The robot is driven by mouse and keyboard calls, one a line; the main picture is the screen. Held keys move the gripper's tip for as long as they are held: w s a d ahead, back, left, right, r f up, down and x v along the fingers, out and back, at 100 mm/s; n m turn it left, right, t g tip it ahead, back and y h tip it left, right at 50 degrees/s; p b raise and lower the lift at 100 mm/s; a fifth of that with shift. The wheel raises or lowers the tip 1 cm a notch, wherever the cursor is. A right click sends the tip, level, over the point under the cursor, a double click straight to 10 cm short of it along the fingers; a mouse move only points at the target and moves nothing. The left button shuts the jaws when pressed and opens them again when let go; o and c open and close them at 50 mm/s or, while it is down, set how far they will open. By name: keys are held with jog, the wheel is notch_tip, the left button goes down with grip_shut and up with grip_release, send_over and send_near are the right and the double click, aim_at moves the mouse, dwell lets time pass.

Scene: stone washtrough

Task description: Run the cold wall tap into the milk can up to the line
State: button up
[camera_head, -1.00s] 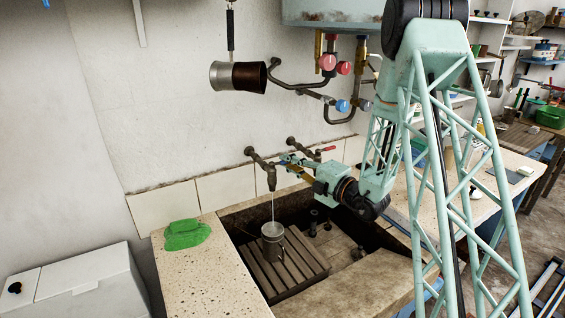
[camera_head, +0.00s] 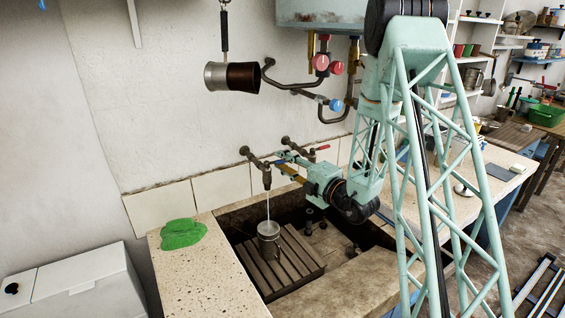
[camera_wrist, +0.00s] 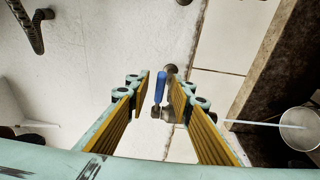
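The cold wall tap (camera_head: 266,178) juts from the wall over the trough, and a thin stream of water (camera_head: 268,207) falls from it into the milk can (camera_head: 268,241). The grey metal can stands upright on the slatted rack under the spout. The wrist view also shows the can (camera_wrist: 300,128), with its open mouth and the stream entering it; I cannot make out the line or the water level. My gripper (camera_wrist: 158,84) is open, its yellow-padded fingers on either side of the tap's blue lever (camera_wrist: 160,86), with a gap showing on the left. In the head view, my gripper (camera_head: 282,158) hides the lever.
A red-handled tap (camera_head: 321,148) is just right of my gripper. The slatted rack (camera_head: 302,262) lies in the stone trough (camera_head: 355,282). A green cloth (camera_head: 183,234) lies on the left ledge. Pipes with red and blue valves (camera_head: 337,105) and a hanging pot (camera_head: 232,76) are above.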

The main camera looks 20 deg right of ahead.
jog(key=shift+s, duration=0.1)
jog(key=v, duration=1.2)
dwell(0.4)
dwell(6.3)
